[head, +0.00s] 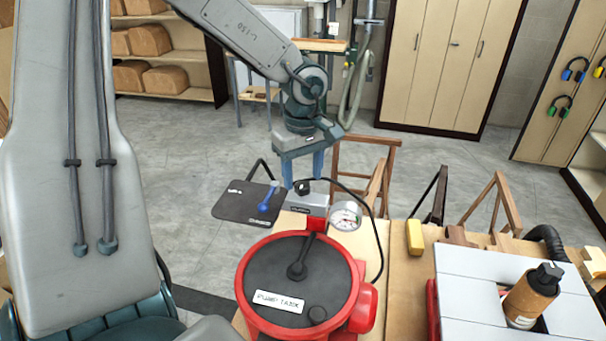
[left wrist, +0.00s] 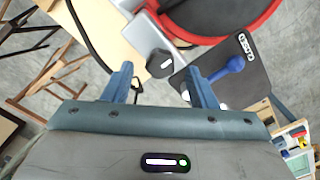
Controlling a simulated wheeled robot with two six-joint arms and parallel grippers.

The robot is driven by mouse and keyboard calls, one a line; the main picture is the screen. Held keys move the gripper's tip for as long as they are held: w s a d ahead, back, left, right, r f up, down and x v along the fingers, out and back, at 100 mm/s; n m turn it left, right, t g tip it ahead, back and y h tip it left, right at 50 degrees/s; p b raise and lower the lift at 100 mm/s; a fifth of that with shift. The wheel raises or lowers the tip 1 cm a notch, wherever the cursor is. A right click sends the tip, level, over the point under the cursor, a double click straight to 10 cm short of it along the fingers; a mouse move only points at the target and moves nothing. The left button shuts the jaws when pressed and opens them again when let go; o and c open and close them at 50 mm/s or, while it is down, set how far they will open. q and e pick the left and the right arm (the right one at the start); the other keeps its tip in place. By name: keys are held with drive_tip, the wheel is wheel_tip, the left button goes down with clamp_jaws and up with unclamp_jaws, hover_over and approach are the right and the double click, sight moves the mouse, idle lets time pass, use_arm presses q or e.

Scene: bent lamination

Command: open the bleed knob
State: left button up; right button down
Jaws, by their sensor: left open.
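The black bleed knob (head: 302,187) sits on a small grey box (head: 308,201) behind the red pump tank. In the left wrist view the knob (left wrist: 159,65) shows a white mark on its face and lies just beyond the fingertips, about midway between them. My left gripper (head: 303,176) points down over the knob. Its two blue fingers are apart, one to each side of the knob in the picture, with nothing held between them. I cannot tell whether a finger touches the knob. In the left wrist view the gripper (left wrist: 160,82) is also open. My right gripper is not in view.
A pressure gauge (head: 345,216) and a black hose stand close right of the box. The red tank (head: 252,312) with its black lid is in front. A black mat (head: 235,203) with a blue-handled tool (head: 268,198) lies left. A yellow block (head: 414,238) lies right.

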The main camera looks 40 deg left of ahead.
use_arm(q)
drive_tip(key=shift+f, duration=0.75)
drive_tip(key=shift+s+f, duration=0.1)
drive_tip(key=shift+f, duration=0.2)
drive_tip(key=shift+c, duration=0.4)
